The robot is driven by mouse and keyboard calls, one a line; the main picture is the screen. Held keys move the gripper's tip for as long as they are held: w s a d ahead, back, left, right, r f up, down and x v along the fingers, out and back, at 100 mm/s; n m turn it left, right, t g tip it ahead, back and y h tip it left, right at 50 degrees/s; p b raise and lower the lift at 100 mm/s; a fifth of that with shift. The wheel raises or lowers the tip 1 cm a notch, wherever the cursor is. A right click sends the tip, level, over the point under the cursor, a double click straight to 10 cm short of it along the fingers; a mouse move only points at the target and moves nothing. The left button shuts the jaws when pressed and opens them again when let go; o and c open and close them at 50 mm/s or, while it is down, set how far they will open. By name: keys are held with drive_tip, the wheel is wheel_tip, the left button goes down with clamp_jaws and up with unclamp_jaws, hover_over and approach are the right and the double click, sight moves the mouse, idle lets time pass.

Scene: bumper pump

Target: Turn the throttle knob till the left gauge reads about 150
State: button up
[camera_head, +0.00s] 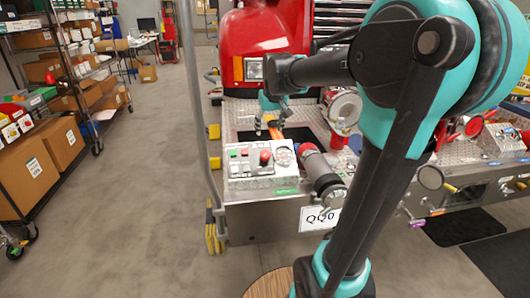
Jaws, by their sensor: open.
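A control panel (240,183) with small buttons stands on the front bumper deck. A red round knob (265,157) sits on it; I cannot tell whether it is the throttle knob. A small round gauge (283,156) is just right of this knob, its reading too small to make out. A larger round dial (345,108) stands further right behind the panel; I cannot read it either. My gripper (270,122) is open above the deck, behind the panel and apart from the red knob.
The red truck (245,40) rises behind the deck. A grey pipe fitting (322,178) lies right of the panel, and an orange item (276,129) is by my gripper. A thin pole (190,95) stands at left. Shelves with boxes (38,170) line the far left; the floor between is clear.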

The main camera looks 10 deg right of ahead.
sight(265, 153)
drive_tip(key=x, duration=1.6)
drive_tip(key=shift+s, duration=0.15)
drive_tip(key=shift+c, duration=0.2)
drive_tip(key=c, duration=1.1)
